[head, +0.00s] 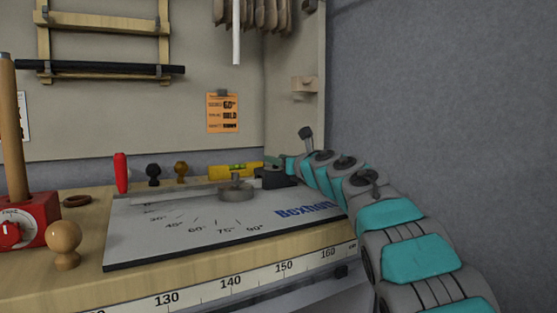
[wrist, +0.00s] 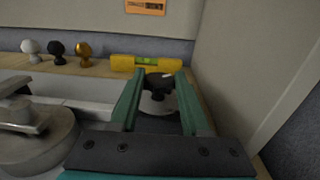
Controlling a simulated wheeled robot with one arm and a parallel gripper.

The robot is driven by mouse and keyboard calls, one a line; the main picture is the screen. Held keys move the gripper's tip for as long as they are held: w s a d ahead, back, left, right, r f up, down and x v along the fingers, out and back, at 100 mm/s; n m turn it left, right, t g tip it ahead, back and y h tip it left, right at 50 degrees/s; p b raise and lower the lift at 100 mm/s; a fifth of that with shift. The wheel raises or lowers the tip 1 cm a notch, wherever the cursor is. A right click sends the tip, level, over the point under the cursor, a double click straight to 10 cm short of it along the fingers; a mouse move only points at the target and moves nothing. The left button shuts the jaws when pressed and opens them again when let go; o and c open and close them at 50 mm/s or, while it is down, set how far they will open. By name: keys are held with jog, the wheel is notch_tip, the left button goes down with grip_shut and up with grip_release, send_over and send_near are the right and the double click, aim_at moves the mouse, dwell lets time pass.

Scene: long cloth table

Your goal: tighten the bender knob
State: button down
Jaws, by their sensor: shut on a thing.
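The bender (head: 235,190) is a grey plate with a round disc and angle marks, lying on the wooden bench. Its black knob (wrist: 158,84) shows between the fingers in the wrist view, on a pale round base. My gripper (wrist: 160,78) is shut on the knob, with one teal finger on each side of it. In the head view my gripper (head: 287,168) reaches the plate's far right corner, beside a black block (head: 274,179). The fingertips and the knob are too small there to tell apart. The disc (wrist: 35,138) also shows at left in the wrist view.
A yellow level (head: 234,170) lies just behind the plate. Black (head: 153,174) and brown (head: 181,171) ball knobs and a red-handled thing (head: 121,172) stand along the back. A red box (head: 25,222) and wooden ball (head: 64,244) are at left. A grey wall is at right.

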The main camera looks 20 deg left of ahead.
jog(key=shift+r+m+t+h+p, duration=0.1)
jog(key=shift+m+t+h+p, duration=0.3)
jog(key=shift+p, duration=0.15)
jog(key=shift+s+r+m+t+h+p, duration=0.15)
jog(key=shift+m+t+h+p, duration=0.5)
jog(key=shift+p, duration=0.4)
jog(key=m+t+h+p, duration=0.1)
jog(key=h+p, duration=0.1)
jog(key=p, duration=0.1)
jog(key=shift+s+a+m+t, duration=0.15)
jog(key=shift+a+m+t, duration=0.2)
jog(key=shift+a+f+m+t+h+p, duration=0.1)
jog(key=shift+f+m+t+h+p, duration=0.25)
jog(key=shift+h+p, duration=0.35)
jog(key=shift+r+m+t+h, duration=0.1)
jog(key=shift+m+t+h, duration=0.15)
jog(key=shift+m+h, duration=0.25)
jog(key=shift+a+m+t+h+p, duration=0.1)
jog(key=shift+m+t+h+p, duration=0.4)
jog(key=shift+h, duration=0.65)
jog(key=shift+m+t+h, duration=0.3)
jog(key=shift+m+h, duration=0.95)
jog(key=shift+h, duration=0.45)
jog(key=shift+c, duration=1.9)
grip_release()
